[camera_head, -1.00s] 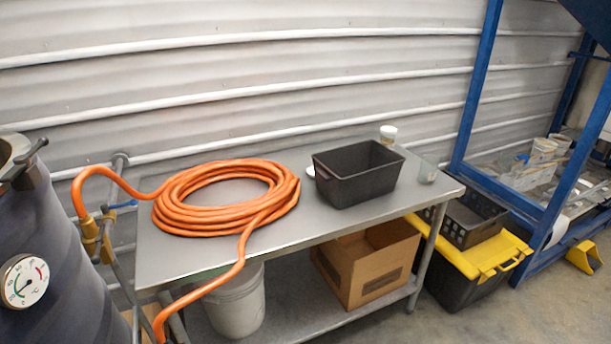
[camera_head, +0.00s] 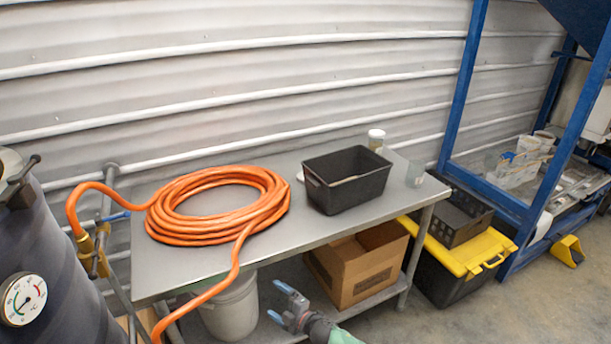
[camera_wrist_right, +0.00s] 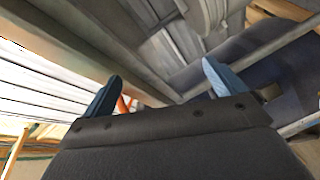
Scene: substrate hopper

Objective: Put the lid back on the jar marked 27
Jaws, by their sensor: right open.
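A small jar with a pale lid (camera_head: 376,139) stands on the table behind the black bin, its lower part hidden. A clear, open-looking glass jar (camera_head: 415,173) stands at the table's right end. No number can be read on either jar. A small white piece (camera_head: 300,177) shows at the bin's left side, mostly hidden; I cannot tell whether it is a lid. My right gripper (camera_head: 281,303) is open and empty, low in front of the table, below the tabletop and apart from the jars. Its spread blue fingers also show in the right wrist view (camera_wrist_right: 162,75). My left gripper is not in view.
The metal table (camera_head: 190,263) carries a coiled orange hose (camera_head: 225,230) and a black bin (camera_head: 348,195). A cardboard box (camera_head: 365,285) and a white bucket (camera_head: 230,310) are under the tabletop. A yellow-lidded tote (camera_head: 465,257) stands to the right. The table's front strip is mostly clear.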

